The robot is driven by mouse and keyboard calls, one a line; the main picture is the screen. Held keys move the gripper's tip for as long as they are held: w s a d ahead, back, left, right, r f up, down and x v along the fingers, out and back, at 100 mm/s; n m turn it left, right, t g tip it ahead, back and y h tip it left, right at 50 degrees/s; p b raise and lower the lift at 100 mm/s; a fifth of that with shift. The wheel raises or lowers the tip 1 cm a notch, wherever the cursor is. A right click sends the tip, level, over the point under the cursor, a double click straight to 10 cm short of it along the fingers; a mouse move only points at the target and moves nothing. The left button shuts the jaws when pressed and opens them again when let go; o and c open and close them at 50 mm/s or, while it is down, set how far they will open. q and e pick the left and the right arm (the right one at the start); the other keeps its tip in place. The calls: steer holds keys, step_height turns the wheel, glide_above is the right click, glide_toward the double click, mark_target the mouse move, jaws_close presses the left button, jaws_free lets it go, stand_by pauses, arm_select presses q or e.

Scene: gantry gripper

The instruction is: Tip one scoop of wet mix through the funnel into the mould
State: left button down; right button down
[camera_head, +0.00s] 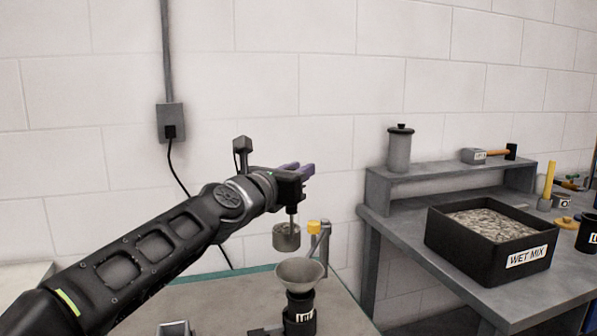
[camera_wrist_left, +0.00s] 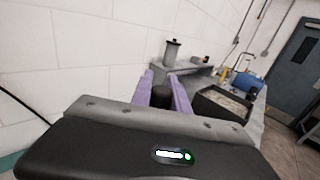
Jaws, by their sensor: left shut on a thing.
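My left gripper (camera_head: 301,171) has purple fingers, and it is shut on the dark handle of a scoop. In the left wrist view the handle's dark end (camera_wrist_left: 160,95) shows between the two fingers. The scoop's grey metal cup (camera_head: 287,238) hangs upright below the gripper on a thin rod; what is inside it cannot be seen. The cup is above the funnel (camera_head: 300,272), slightly to its left in the picture, and apart from it. The pale grey funnel sits over the black labelled mould (camera_head: 299,316). My right gripper is out of view.
A black bin of wet mix (camera_head: 491,248) stands on the grey bench at right; it also shows in the left wrist view (camera_wrist_left: 222,106). A lidded canister (camera_head: 399,150) and a mallet (camera_head: 488,154) rest on the shelf. A yellow-topped post (camera_head: 314,228) stands behind the funnel.

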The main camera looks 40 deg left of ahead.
arm_select(q)
steer(key=shift+f+b, duration=2.1)
steer(key=shift+f, duration=0.05)
steer(key=w+d+m+g+p, duration=0.1)
steer(key=p, duration=0.6)
steer(key=w+d+f+m+g+p, duration=0.1)
steer(key=w+p, duration=0.1)
steer(key=p, duration=0.5)
steer(key=w+d+m+g+p, duration=0.1)
steer(key=p, duration=0.6)
steer(key=shift+w+f+g, duration=0.25)
steer(key=shift+f+g, duration=0.05)
steer(key=shift+f, duration=0.05)
steer(key=w+d+f+g+p, duration=0.1)
steer(key=p, duration=0.5)
steer(key=w+f+m+g+p, duration=0.1)
steer(key=p, duration=0.5)
steer(key=shift+w+d+m+y+p, duration=0.15)
steer(key=shift+d+m+y+p, duration=0.15)
steer(key=shift+d, duration=0.05)
